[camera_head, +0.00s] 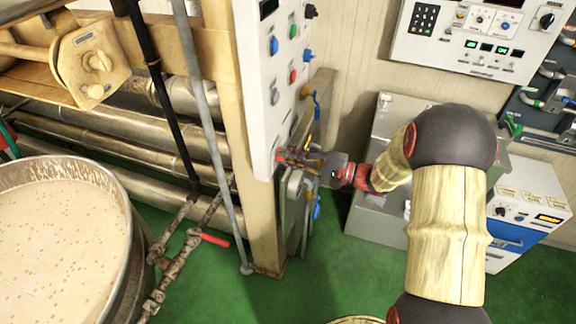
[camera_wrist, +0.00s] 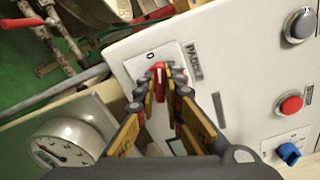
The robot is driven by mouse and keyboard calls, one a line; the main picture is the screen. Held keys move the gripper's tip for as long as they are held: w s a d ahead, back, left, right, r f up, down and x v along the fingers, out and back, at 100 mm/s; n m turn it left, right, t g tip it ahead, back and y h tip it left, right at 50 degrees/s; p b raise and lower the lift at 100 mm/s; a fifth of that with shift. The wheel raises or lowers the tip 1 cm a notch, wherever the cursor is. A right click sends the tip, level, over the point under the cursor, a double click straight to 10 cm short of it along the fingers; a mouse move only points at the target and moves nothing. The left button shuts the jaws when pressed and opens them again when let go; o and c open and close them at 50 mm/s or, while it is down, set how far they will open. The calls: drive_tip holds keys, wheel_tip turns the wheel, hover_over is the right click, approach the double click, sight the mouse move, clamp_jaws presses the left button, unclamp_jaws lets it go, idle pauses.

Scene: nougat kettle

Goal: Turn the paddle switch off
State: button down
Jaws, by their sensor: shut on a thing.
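The paddle switch is a red knob (camera_wrist: 159,75) on a white plate, with a "0" mark and a partly readable "PADDLE" label (camera_wrist: 192,60) beside it in the wrist view. My gripper (camera_wrist: 160,72) has its two fingers closed around the red knob, one on each side. In the head view my gripper (camera_head: 290,157) reaches the lower part of the white control panel (camera_head: 262,110) from the right, and the knob is too small to make out clearly there.
On the same panel are a red button (camera_wrist: 291,105), a grey button (camera_wrist: 299,25) and a blue knob (camera_wrist: 288,153). A round gauge (camera_wrist: 60,150) is close to my fingers. A kettle (camera_head: 65,230) of pale mix stands at the left; green floor (camera_head: 330,270) is open below.

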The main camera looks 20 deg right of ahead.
drive_tip(key=shift+f+n+b, duration=0.15)
drive_tip(key=shift+n+b, duration=0.8)
drive_tip(key=shift+b, duration=0.2)
drive_tip(key=shift+f+n+b, duration=0.1)
drive_tip(key=shift+n+b, duration=0.85)
drive_tip(key=shift+b, duration=0.2)
drive_tip(key=c, duration=2)
unclamp_jaws()
drive_tip(key=shift+r, duration=0.1)
drive_tip(key=shift+o, duration=0.5)
drive_tip(key=v, duration=1.2)
